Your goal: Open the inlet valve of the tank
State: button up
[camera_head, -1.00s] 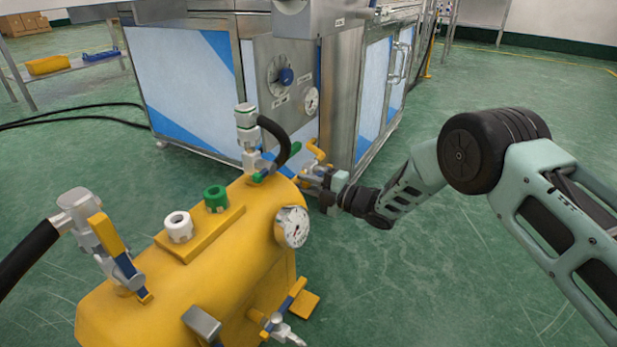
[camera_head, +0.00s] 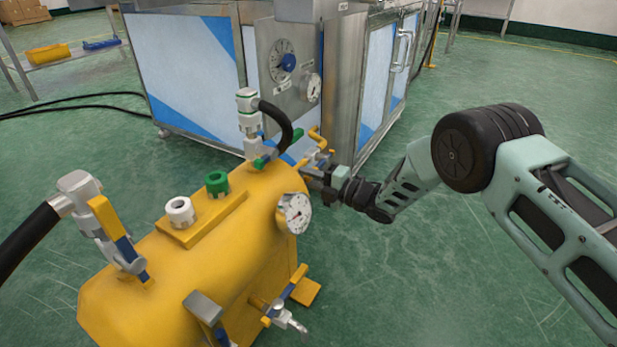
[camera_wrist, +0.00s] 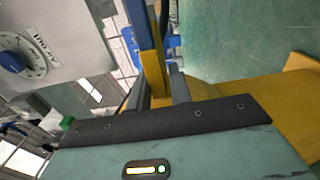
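The yellow tank (camera_head: 225,255) fills the lower left of the head view. My gripper (camera_head: 312,172) is at its far right end, beside a small valve with a yellow bent lever or pipe (camera_head: 316,137). In the wrist view a blue and yellow lever (camera_wrist: 152,62) stands between the two fingers of my gripper (camera_wrist: 158,92). Whether the fingers press on it is not clear. A valve with a green handle and black hose (camera_head: 250,125) stands on the far end of the tank top. Another valve with a yellow and blue lever (camera_head: 118,235) stands at the near left.
A white and a green cap (camera_head: 216,183) sit on the tank top, and a gauge (camera_head: 295,213) on its side. A drain valve (camera_head: 284,312) sticks out low. A steel cabinet with a dial (camera_head: 283,61) stands close behind. Green floor at the right is clear.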

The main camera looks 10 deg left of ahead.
jog(key=shift+o, duration=1.1)
jog(key=shift+d, duration=0.2)
jog(key=p+v, duration=0.8)
jog(key=v, duration=0.9)
